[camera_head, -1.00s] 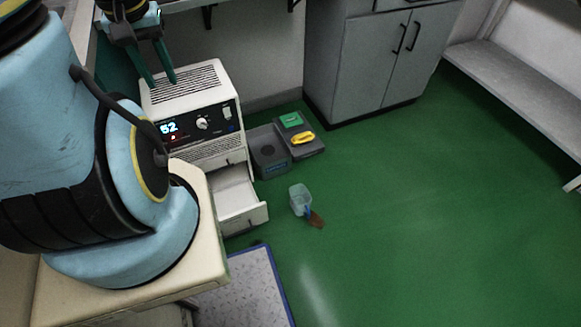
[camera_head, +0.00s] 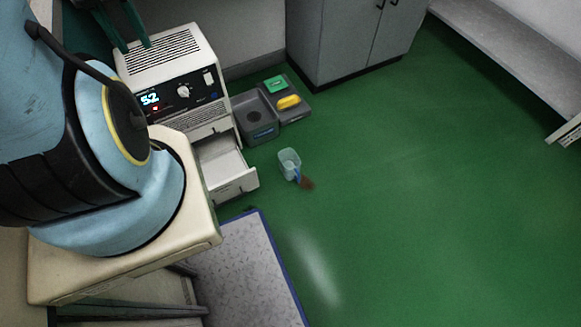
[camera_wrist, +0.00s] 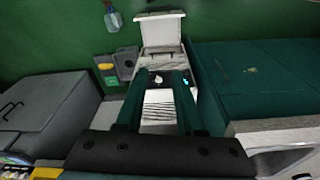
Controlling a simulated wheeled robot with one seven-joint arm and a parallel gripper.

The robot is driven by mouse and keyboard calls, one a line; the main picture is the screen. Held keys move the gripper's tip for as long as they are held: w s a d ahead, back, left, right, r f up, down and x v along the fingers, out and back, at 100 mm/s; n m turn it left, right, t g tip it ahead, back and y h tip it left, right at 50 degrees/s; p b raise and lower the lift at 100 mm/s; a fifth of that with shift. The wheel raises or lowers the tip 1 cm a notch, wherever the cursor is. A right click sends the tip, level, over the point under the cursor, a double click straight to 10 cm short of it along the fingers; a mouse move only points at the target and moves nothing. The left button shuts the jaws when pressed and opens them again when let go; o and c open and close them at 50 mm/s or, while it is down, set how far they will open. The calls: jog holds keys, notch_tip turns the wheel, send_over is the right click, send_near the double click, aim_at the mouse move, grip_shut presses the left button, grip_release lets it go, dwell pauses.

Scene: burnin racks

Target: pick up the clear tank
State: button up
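The clear tank (camera_head: 289,163) is a small translucent, pale blue container on the green floor, in front of the open drawer and grey boxes. It has a blue part at its lower right, beside a brown patch (camera_head: 306,184) on the floor. It also shows at the upper left of the wrist view (camera_wrist: 113,21). My gripper (camera_head: 134,46) is at the upper left of the head view, above the white instrument, well apart from the tank. In the wrist view its two green fingers (camera_wrist: 161,75) are spread with nothing between them.
The white instrument (camera_head: 160,58) with a lit display has an open drawer (camera_head: 228,182) projecting. Grey boxes (camera_head: 256,133) stand beside it, one bearing yellow and green items. A grey cabinet (camera_head: 340,45) stands behind. A blue-edged mat (camera_head: 245,265) lies in front.

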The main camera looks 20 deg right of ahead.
aim_at(296, 171)
dwell(0.3)
